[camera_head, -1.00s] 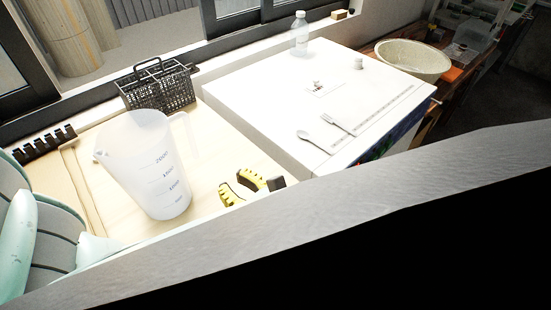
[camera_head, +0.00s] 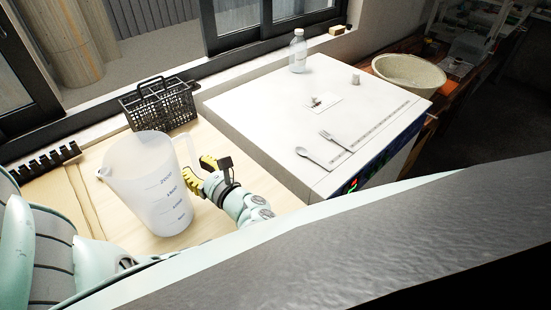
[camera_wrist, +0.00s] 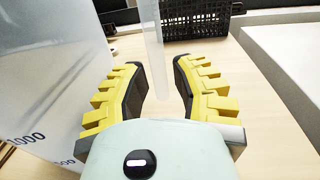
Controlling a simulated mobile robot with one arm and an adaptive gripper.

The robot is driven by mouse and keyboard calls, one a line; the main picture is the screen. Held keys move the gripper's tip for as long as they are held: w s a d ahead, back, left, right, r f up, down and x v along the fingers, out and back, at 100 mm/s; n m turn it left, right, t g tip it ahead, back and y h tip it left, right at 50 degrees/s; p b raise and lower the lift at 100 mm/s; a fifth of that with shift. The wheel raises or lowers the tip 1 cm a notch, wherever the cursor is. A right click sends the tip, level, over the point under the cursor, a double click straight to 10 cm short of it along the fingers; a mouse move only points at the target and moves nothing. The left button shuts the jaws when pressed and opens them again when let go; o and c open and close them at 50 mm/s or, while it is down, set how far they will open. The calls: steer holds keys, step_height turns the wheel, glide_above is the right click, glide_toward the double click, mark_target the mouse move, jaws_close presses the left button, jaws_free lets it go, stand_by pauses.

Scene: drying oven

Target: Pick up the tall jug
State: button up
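The tall jug (camera_head: 150,195) is translucent white with blue volume marks. It stands upright on the pale wooden counter, its handle (camera_head: 190,150) on the right side. My gripper (camera_head: 200,172) has yellow ribbed fingers and is beside the jug's right side, by the handle. In the wrist view the fingers are apart, with the handle (camera_wrist: 153,45) showing as a vertical bar between them. Neither finger visibly presses on it. The jug body (camera_wrist: 45,75) fills the left of the wrist view.
A black wire basket (camera_head: 158,103) stands behind the jug. A white box-shaped appliance (camera_head: 265,110) is to the right, with a spoon (camera_head: 314,158), fork (camera_head: 334,141) and bottle (camera_head: 298,52) on top. A dark rack (camera_head: 40,163) lies at the left. A pale basin (camera_head: 408,75) is farther right.

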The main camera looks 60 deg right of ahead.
steer(key=shift+w, duration=0.25)
steer(key=shift+o, duration=0.3)
jaws_close()
